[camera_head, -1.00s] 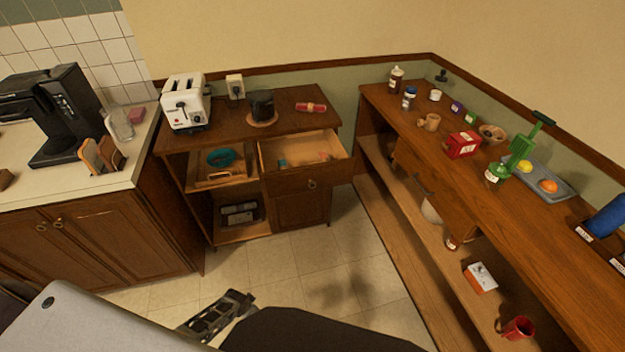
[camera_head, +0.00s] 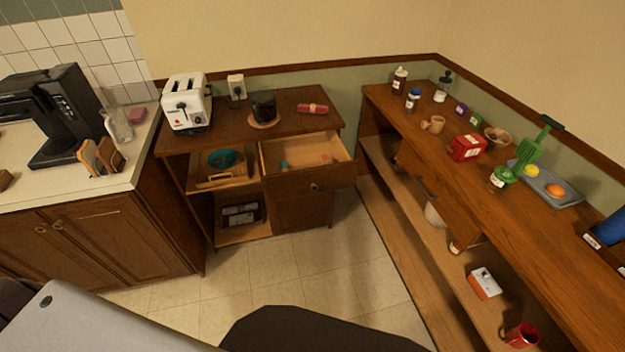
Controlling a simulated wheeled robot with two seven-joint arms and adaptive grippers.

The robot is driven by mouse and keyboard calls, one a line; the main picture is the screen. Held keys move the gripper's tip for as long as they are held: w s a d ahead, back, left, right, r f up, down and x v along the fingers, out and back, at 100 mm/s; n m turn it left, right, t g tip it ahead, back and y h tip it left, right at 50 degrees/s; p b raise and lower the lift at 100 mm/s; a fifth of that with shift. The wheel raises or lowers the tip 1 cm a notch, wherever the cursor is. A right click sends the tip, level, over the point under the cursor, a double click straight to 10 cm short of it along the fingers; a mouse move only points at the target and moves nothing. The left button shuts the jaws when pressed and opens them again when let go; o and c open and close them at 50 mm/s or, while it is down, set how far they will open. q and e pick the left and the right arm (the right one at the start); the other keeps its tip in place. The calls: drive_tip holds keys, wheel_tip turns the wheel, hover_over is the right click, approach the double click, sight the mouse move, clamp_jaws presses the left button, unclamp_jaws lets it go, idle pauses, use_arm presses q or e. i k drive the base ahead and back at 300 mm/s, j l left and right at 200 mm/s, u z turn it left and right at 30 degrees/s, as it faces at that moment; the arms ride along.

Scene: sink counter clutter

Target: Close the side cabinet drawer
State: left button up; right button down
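The side cabinet (camera_head: 163,143) is a dark wooden unit against the back wall. Its top right drawer (camera_head: 335,174) is pulled out, with its pale inside showing and a few small objects in it. The drawer's round pull (camera_head: 314,187) is on the front face. Below it is a closed lower front. Neither gripper shows in the head view. Only a grey panel and a dark rounded shape, parts of my body, fill the bottom edge, and nothing of mine touches the drawer.
A toaster (camera_head: 187,103), a dark mug (camera_head: 264,104) and a red item (camera_head: 312,108) stand on the cabinet. A long shelf bench (camera_head: 460,205) with clutter runs along the right. A counter with a coffee maker (camera_head: 70,115) is at left. Tiled floor (camera_head: 285,270) in front is clear.

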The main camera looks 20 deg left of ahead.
sight(307, 174)
drive_tip(key=i+j+u, duration=0.25)
drive_tip(key=i, duration=0.4)
drive_tip(key=i+l+u, duration=0.1)
drive_tip(key=i+u, duration=0.15)
drive_tip(key=i, duration=0.4)
